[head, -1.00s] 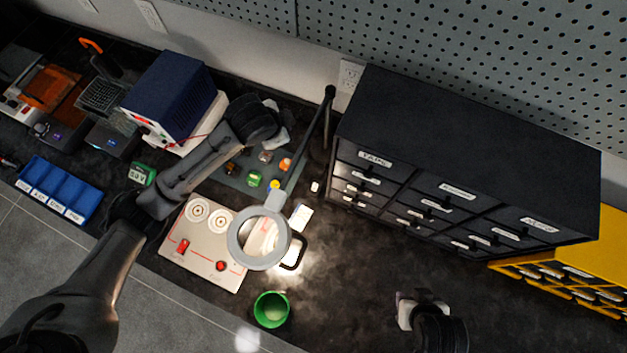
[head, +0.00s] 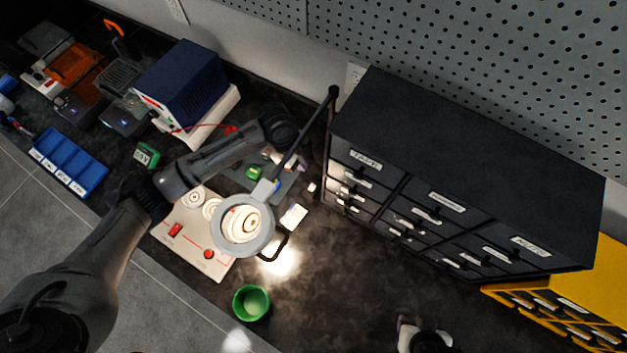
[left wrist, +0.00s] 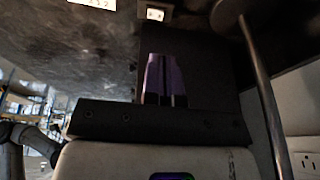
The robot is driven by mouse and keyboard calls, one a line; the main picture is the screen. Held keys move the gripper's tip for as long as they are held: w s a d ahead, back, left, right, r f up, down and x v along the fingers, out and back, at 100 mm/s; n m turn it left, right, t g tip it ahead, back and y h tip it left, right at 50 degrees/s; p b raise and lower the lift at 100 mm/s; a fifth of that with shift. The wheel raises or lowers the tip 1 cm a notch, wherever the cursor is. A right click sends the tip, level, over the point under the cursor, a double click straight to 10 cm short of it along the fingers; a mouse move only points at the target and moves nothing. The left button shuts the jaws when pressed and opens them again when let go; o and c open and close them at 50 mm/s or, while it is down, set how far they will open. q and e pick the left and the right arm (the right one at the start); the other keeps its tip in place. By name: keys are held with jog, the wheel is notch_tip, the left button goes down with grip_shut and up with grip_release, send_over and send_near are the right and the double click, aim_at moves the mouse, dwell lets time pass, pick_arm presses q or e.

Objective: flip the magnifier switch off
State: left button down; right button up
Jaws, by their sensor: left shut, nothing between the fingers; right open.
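The magnifier (head: 243,225) is a grey ring lens on a thin dark arm (head: 318,122), left of the drawer cabinet. A bright patch lies on the bench beside it, so its lamp looks lit. A small bluish part sits at the ring's neck (head: 264,190); I cannot make out the switch lever. My left gripper (head: 284,158) is close to the magnifier arm, partly hidden by it and my wrist. In the left wrist view its purple fingers (left wrist: 165,75) are shut and empty, with a grey pole (left wrist: 265,95) to their right. My right gripper (head: 408,333) is open at the bottom edge.
A black drawer cabinet (head: 460,160) stands to the right. A red-switched panel (head: 190,248), a green cup (head: 251,302) and a white block (head: 293,216) surround the lens. A blue power supply (head: 182,85) stands behind my left arm.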

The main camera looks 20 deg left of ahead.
aim_at(313, 185)
pick_arm(q)
jog(key=shift+b+x, duration=0.65)
jog(key=shift+x, duration=4.4)
jog(key=shift+a, duration=0.1)
